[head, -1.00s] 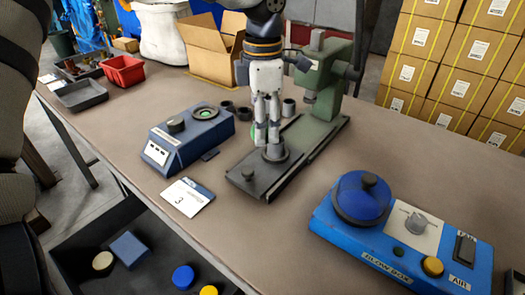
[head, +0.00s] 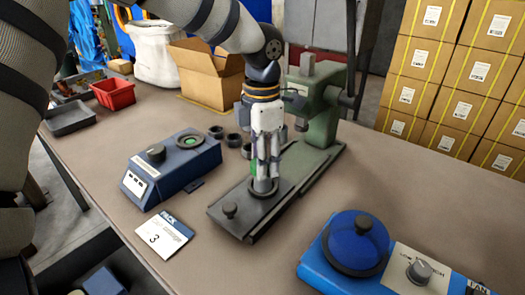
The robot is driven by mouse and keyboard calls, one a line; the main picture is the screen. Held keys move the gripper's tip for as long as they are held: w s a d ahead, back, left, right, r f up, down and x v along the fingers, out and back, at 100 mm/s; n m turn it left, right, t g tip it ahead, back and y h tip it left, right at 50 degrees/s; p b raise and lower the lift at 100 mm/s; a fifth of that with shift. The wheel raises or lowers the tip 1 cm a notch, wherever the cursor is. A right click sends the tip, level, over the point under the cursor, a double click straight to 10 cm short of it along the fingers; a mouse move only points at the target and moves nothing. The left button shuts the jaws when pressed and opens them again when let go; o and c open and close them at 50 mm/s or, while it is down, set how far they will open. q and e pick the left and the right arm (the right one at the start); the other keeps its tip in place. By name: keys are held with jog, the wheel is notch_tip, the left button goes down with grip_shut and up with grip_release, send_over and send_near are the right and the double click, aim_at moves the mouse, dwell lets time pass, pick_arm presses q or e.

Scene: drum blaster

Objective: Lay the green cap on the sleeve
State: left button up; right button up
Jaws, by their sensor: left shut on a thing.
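My left gripper (head: 265,181) points straight down over the round dark seat on the press's base plate (head: 232,222). Its fingers are shut, with their tips close to the seat. A small sliver of bright green, likely the green cap (head: 253,168), shows at the left edge of the fingers; the rest of it is hidden. The sleeve is hard to make out behind the fingertips, and I cannot tell whether cap and sleeve touch. My right gripper is not in view.
The green press (head: 315,117) stands behind the plate. A blue device (head: 170,172) with a green-centred dish and several dark rings (head: 232,140) are to the left. A number card (head: 157,234) lies in front. A blue blower box (head: 318,262) is at the right front.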

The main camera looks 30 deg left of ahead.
pick_arm(q)
jog(key=shift+p, duration=0.35)
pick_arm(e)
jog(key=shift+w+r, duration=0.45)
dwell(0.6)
pick_arm(q)
jog(key=shift+f, duration=0.35)
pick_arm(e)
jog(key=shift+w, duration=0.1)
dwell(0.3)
pick_arm(q)
jog(key=o, duration=0.9)
jog(key=shift+c, duration=0.2)
jog(key=shift+o, duration=0.3)
jog(key=o, duration=0.4)
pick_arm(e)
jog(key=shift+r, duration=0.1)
